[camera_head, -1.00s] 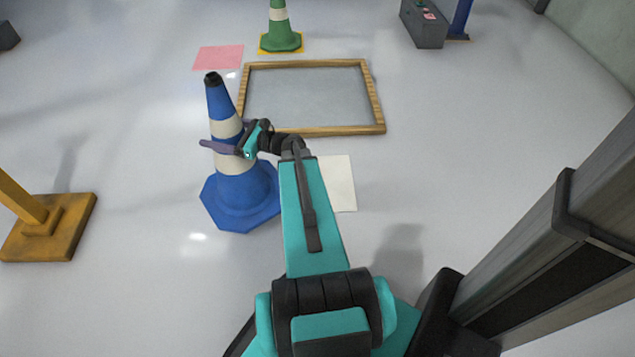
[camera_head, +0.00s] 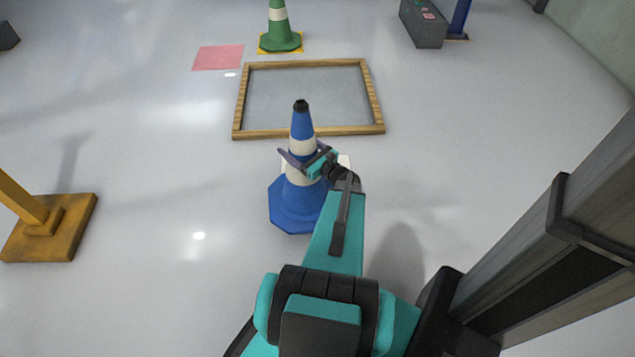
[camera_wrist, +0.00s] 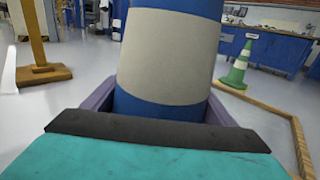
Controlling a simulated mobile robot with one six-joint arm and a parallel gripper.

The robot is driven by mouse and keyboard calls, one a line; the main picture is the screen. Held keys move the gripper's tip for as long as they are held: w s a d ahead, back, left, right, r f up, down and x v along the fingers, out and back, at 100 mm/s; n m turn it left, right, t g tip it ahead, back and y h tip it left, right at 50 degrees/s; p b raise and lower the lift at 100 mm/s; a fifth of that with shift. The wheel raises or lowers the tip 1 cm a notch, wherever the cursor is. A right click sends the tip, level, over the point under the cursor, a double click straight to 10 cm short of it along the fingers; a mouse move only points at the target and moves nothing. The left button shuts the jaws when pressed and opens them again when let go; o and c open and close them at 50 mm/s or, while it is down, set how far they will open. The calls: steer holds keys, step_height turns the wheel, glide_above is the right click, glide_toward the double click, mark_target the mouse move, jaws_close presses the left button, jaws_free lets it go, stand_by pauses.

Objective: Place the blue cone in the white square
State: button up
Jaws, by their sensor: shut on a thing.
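The blue cone (camera_head: 292,206) has white bands and a black tip, and stands nearly upright in the head view. My gripper (camera_head: 302,162) is shut around its middle. In the wrist view the blue cone (camera_wrist: 168,50) fills the middle, with the purple fingers of my gripper (camera_wrist: 165,108) on both sides of it. I cannot tell whether the cone's base touches the floor.
A wooden-framed grey panel (camera_head: 378,104) lies just beyond the cone. A green cone (camera_head: 281,38) stands on a yellow square at the back, near a pink square (camera_head: 218,58). A yellow post base (camera_head: 50,228) is at left. Floor between it and the cone is clear.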

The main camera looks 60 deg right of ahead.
steer(key=s+d+f, duration=0.1)
steer(key=s+d+h, duration=0.1)
steer(key=shift+s+f+m, duration=0.4)
steer(key=w+d+b, duration=0.1)
steer(key=w+d, duration=0.2)
steer(key=d, duration=0.4)
steer(key=w+d+f+b, duration=0.1)
steer(key=w+d+b, duration=0.1)
steer(key=w+d, duration=0.2)
steer(key=shift+w+d+f, duration=0.15)
steer(key=shift+d+f, duration=0.05)
steer(key=shift+d, duration=1.4)
step_height(320, 180, down, 4)
steer(key=shift+r+b, duration=0.2)
steer(key=shift+b, duration=0.45)
